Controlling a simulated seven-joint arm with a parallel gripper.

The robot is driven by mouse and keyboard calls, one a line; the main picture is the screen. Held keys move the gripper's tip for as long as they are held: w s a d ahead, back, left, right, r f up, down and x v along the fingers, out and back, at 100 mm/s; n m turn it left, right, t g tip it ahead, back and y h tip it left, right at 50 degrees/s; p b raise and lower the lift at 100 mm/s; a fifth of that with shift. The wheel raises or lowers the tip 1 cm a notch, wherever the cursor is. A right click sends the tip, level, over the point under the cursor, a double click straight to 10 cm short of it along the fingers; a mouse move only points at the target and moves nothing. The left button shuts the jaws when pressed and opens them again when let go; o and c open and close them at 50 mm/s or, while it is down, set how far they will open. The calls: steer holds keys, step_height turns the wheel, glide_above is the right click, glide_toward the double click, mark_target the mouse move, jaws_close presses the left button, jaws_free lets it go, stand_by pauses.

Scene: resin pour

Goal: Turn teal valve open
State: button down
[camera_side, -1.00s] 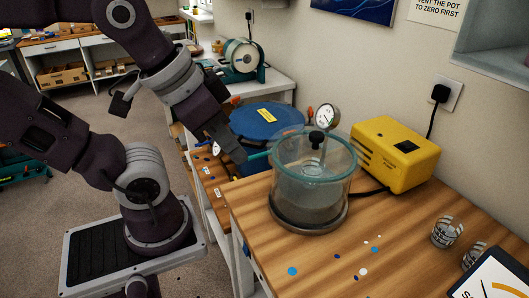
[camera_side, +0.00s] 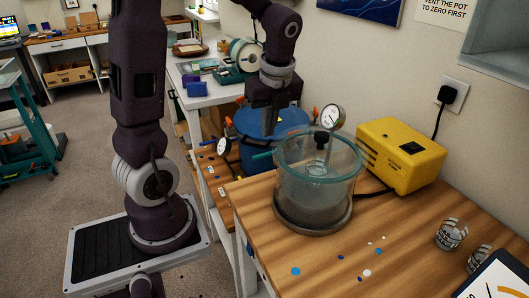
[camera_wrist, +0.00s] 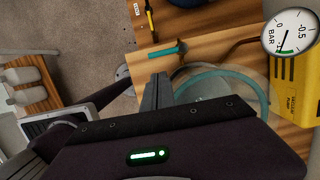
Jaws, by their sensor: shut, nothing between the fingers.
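The teal valve handle (camera_side: 262,155) is a short bar sticking out from the left side of the glass pot (camera_side: 312,190), which has a teal rim. In the wrist view the teal handle (camera_wrist: 168,50) lies just beyond my fingertips. My gripper (camera_side: 270,132) points down near the handle, in front of a blue tank. In the wrist view my gripper (camera_wrist: 157,77) is shut and empty, with a visible gap in the picture between its tips and the handle. Whether it touches the handle in depth is unclear.
A yellow pump (camera_side: 400,152) stands right of the pot. The blue tank (camera_side: 250,122) stands behind my gripper.

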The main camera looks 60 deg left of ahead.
mark_target(259, 155)
steer(key=x, duration=0.9)
steer(key=shift+s+a+f+m, duration=0.15)
steer(key=shift+a+m, duration=0.1)
steer(key=shift+m, duration=0.25)
steer(key=shift+s+a+m+t, duration=0.2)
steer(key=shift+a+m+t, duration=0.3)
steer(key=shift+m, duration=0.5)
steer(key=w+a+m, duration=0.3)
steer(key=a, duration=0.3)
steer(key=shift+w+a, duration=0.3)
steer(key=shift+a, duration=0.05)
steer(key=shift+w, duration=0.1)
stand_by(0.3)
